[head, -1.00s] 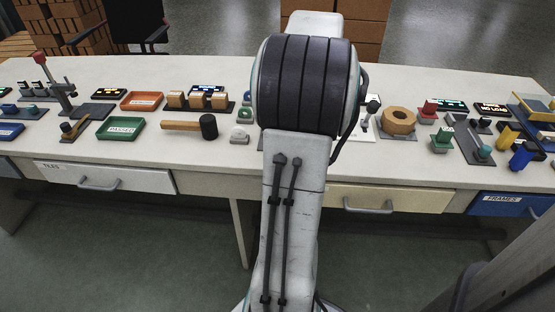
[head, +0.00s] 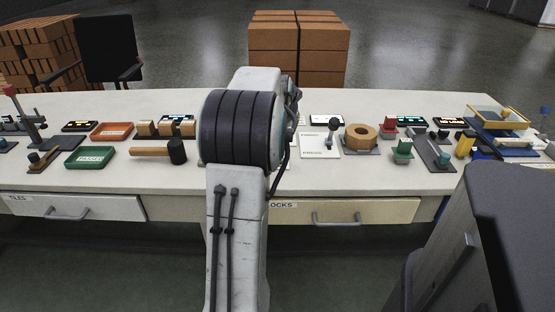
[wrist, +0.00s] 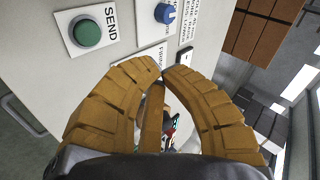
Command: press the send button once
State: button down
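The send button is a green dome (wrist: 87,32) on a white plate marked SEND (wrist: 66,19), at the upper left of the wrist view. My gripper (wrist: 161,69) has tan segmented fingers that curve inward, with their tips together below and to the right of the button. The fingertips appear apart from the button in the picture; the exact gap is unclear. I see nothing held between the tips. In the head view my arm covers the middle of the bench, and the send button and my gripper are hidden there.
A blue knob (wrist: 165,13) on a white plate sits right of the button.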

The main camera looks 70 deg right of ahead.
jog(key=shift+f, duration=0.1)
jog(key=shift+f+b, duration=3.4)
jog(key=shift+f, duration=0.9)
jog(key=shift+f, duration=0.25)
jog(key=shift+w+f+b, duration=0.1)
jog(key=shift+f+b, duration=0.1)
jog(key=shift+b, duration=0.15)
jog(key=shift+f+b, duration=0.4)
jog(key=shift+f, duration=0.1)
jog(key=shift+r, duration=0.15)
jog(key=shift+r+p, duration=0.7)
jog(key=shift+r, duration=0.1)
jog(key=shift+r, duration=0.1)
jog(key=shift+r+p, duration=2)
jog(key=shift+r, duration=0.4)
